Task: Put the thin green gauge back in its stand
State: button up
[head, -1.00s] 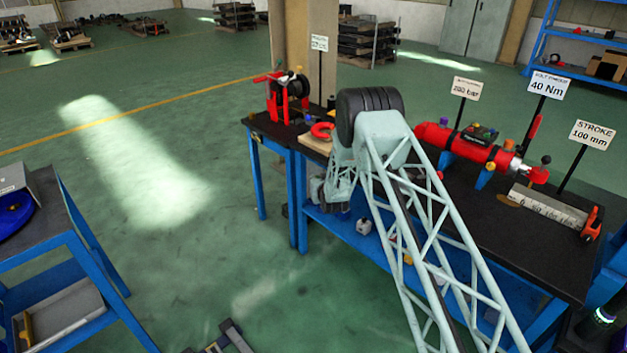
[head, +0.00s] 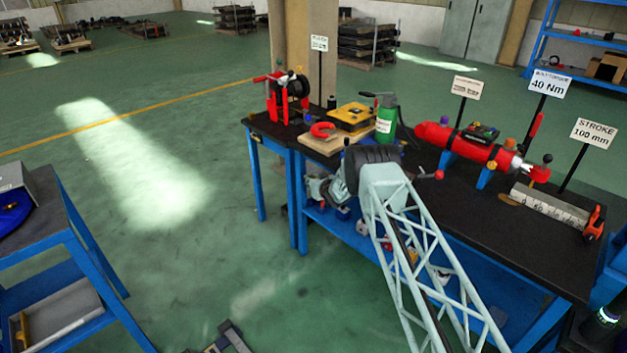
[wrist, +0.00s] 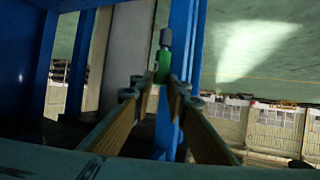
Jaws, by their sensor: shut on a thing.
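In the wrist view a slim green piece with a grey tip, which I take for the thin green gauge (wrist: 162,66), stands out between the fingertips of my gripper (wrist: 157,84). The fingers are closed on it. It is close to a blue upright, and I cannot tell whether they touch. In the head view my arm reaches to the front edge of the black-topped table, and I cannot make out the gauge there. I cannot pick out its stand in either view.
Signs rise at the back. A lower blue shelf carries small items.

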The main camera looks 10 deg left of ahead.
jog(key=shift+n+y, duration=0.3)
jog(key=shift+w+d+f+b, duration=0.15)
jog(key=shift+w+f, duration=0.3)
jog(key=shift+w, duration=0.35)
jog(key=shift+w+d+f+b, duration=0.15)
jog(key=shift+w+f, duration=0.25)
jog(key=shift+w, duration=0.4)
jog(key=shift+w+d+f+b, duration=0.15)
jog(key=shift+w+f, duration=0.3)
jog(key=shift+w, duration=0.35)
jog(key=shift+b, duration=0.3)
jog(key=shift+f+b, duration=0.55)
jog(key=shift+f, duration=2.3)
jog(key=shift+f, duration=1.8)
